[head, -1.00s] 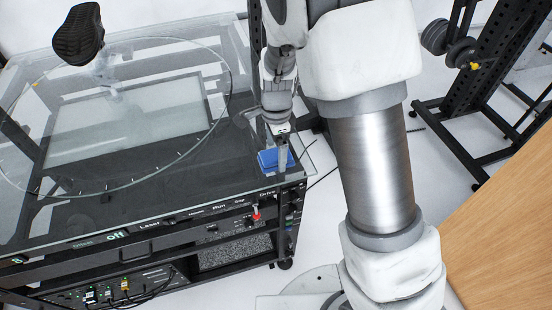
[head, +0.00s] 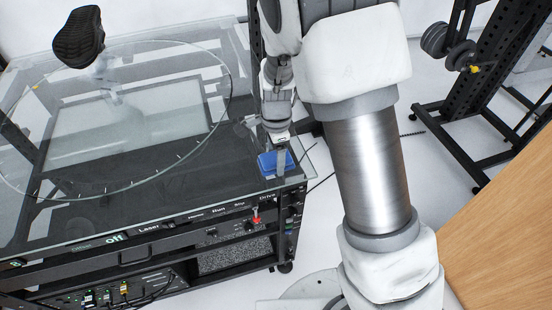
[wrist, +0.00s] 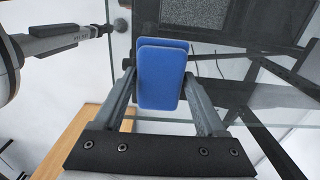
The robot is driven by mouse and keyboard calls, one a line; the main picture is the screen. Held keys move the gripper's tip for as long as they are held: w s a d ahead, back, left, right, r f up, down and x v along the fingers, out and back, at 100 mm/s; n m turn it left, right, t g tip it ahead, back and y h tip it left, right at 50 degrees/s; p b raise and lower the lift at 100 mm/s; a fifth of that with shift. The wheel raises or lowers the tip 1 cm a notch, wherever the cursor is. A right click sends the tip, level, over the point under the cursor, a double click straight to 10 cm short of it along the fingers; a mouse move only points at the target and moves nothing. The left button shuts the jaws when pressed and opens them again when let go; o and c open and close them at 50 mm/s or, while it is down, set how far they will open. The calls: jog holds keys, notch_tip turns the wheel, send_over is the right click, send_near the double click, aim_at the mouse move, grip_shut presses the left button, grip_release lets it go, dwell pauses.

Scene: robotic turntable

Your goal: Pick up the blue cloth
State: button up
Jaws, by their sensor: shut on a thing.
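The blue cloth (head: 268,161) is at the near right corner of the glass-topped turntable table (head: 190,190) in the head view. It looks like a flat folded blue pad. My gripper (head: 281,160) reaches down to it from above and is shut on it. In the wrist view the blue cloth (wrist: 160,75) sits between the two fingers of my gripper (wrist: 160,88), with one layer showing behind another. Whether the cloth still touches the glass cannot be told.
A clear round disc (head: 110,120) lies over much of the tabletop. A black seat-like part (head: 79,36) rises at the back left. A control panel with a red switch (head: 256,220) runs along the table's front. A black rack (head: 490,90) and a wooden surface (head: 510,220) are at the right.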

jog(key=shift+r, duration=0.1)
jog(key=r, duration=0.2)
jog(key=r+p, duration=0.1)
jog(key=r, duration=0.1)
jog(key=shift+s+d+r, duration=0.15)
jog(key=shift+d+r, duration=0.05)
jog(key=shift+r, duration=0.1)
jog(key=s+d+r+p, duration=0.1)
jog(key=s+d+r, duration=0.5)
jog(key=s+d, duration=0.1)
jog(key=shift+s+d, duration=0.25)
jog(key=shift+d, duration=0.45)
jog(key=shift+r, duration=0.1)
jog(key=o, duration=0.7)
jog(key=c, duration=0.5)
